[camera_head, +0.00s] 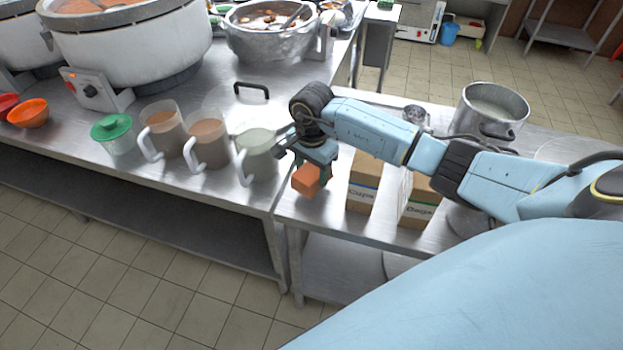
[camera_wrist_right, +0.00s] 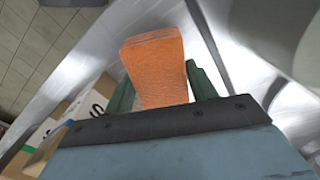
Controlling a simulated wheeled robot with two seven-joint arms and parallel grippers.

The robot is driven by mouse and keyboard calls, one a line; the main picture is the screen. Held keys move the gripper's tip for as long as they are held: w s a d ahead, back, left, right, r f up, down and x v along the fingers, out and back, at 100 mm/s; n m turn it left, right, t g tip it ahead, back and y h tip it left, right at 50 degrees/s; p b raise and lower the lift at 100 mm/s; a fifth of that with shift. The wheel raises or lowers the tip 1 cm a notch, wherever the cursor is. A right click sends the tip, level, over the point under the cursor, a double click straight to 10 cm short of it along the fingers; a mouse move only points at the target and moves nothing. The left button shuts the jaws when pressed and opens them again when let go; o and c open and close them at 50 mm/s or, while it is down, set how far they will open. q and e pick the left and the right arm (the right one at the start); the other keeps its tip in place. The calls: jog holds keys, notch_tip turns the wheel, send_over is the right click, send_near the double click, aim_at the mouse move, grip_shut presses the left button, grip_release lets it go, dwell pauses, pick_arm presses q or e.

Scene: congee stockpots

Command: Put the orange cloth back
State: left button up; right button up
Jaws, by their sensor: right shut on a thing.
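The orange cloth (camera_head: 306,180) is a small folded block under my right gripper (camera_head: 316,160) in the head view, near the front edge of the right-hand steel table. In the right wrist view the cloth (camera_wrist_right: 156,66) stands out between the two green fingers of the right gripper (camera_wrist_right: 160,92). The gripper is shut on it. I cannot tell from these views whether the cloth touches the table top. My left gripper is not in view.
Cardboard boxes (camera_head: 362,185) stand just right of the cloth. Handled jugs (camera_head: 258,155) stand left of it on the adjoining steel counter (camera_head: 225,186). A steel pot (camera_head: 490,112) stands behind my right arm. A large stockpot (camera_head: 135,45) is at the back left.

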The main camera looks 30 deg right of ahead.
aim_at(311, 179)
notch_tip(311, 179, down, 3)
jog(key=shift+f, duration=0.1)
jog(key=o, duration=0.9)
notch_tip(311, 179, up, 12)
jog(key=shift+r, duration=0.1)
